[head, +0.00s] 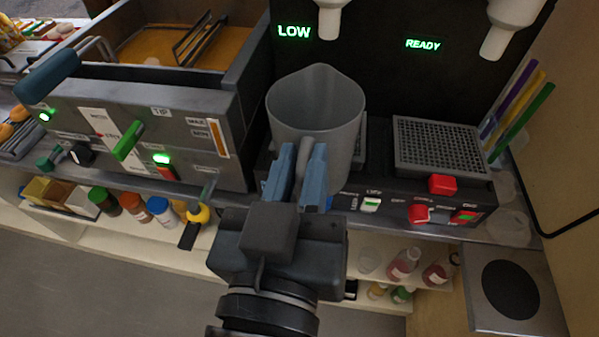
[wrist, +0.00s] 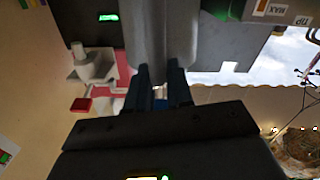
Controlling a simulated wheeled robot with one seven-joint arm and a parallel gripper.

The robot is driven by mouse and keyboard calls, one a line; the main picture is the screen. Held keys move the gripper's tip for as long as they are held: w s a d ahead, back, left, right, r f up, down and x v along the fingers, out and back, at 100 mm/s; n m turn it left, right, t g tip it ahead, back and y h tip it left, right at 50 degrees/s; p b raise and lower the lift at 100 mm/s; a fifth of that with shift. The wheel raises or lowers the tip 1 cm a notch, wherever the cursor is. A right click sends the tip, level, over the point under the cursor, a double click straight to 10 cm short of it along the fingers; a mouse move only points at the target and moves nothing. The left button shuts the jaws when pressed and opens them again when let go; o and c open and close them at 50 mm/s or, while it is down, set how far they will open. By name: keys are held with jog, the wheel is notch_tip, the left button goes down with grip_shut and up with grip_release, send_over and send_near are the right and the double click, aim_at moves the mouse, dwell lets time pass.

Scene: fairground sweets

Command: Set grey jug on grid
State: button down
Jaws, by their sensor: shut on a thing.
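The grey jug (head: 318,110) is upright, in front of the black machine in the head view, with its open mouth facing up. My gripper (head: 296,172) is shut on the jug's handle from the front. In the wrist view the jug (wrist: 158,40) rises above my gripper (wrist: 160,85). One grid (head: 440,147) lies bare on the machine's base, right of the jug. Another grid is mostly hidden behind the jug, with only a sliver showing at its right side. I cannot tell whether the jug rests on it or hovers above it.
Two white nozzles (head: 330,15) and (head: 508,25) hang above the base. Red knobs and buttons (head: 443,184) line its front. A fryer-like unit (head: 140,130) with levers stands close on the left. Bottles and jars (head: 403,263) fill the shelf below. Coloured sticks (head: 520,115) stand at the right.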

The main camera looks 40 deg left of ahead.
aim_at(310, 129)
jog(key=shift+p+x, duration=0.5)
jog(key=shift+x, duration=2.5)
jog(key=shift+f+b+x, duration=0.15)
jog(key=shift+f+x, duration=0.05)
jog(key=shift+x, duration=0.65)
jog(key=shift+f+b+x, duration=0.15)
jog(key=shift+f+x, duration=0.05)
jog(key=shift+x, duration=0.7)
jog(key=shift+f+b+x, duration=0.15)
jog(key=shift+x, duration=0.7)
jog(key=shift+a, duration=0.1)
jog(key=shift+s+a+f+b, duration=0.2)
jog(key=shift+f+b, duration=0.1)
jog(key=shift+b, duration=0.1)
jog(key=c, duration=0.9)
grip_release()
jog(key=shift+d, duration=0.1)
